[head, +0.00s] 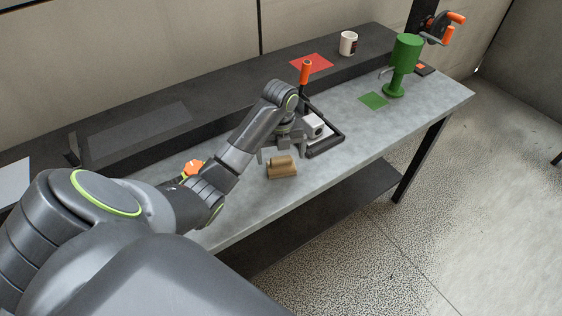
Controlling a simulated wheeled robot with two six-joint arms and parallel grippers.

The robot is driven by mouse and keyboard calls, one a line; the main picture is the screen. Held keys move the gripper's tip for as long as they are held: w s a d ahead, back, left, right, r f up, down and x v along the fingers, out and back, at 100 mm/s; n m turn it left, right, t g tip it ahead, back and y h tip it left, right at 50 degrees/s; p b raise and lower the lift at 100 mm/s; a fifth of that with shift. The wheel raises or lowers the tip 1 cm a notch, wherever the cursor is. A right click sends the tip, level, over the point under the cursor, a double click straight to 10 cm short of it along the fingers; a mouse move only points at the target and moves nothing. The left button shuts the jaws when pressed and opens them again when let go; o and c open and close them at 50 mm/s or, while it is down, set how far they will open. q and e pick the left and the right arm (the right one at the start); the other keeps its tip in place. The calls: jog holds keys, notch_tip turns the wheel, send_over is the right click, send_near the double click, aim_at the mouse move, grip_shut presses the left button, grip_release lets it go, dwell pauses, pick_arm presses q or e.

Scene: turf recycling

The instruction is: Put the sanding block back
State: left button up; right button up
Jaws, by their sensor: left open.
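The sanding block (282,172), a small tan-brown block with a rounded grip on top, lies on the grey bench top near its front edge. My left gripper (281,154) is open, with its fingers pointing down just above and behind the block. The block looks apart from the fingers, though the exact gap is hard to tell. My right gripper is not in view.
A black frame (325,147) with a white-grey block and an orange-handled lever stands just right of the gripper. A green square (373,100), green canister (404,62), red square (311,62) and mug (348,43) are farther right. An orange item (193,167) sits beside my arm.

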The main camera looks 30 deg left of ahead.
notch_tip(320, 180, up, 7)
jog(key=p, duration=0.7)
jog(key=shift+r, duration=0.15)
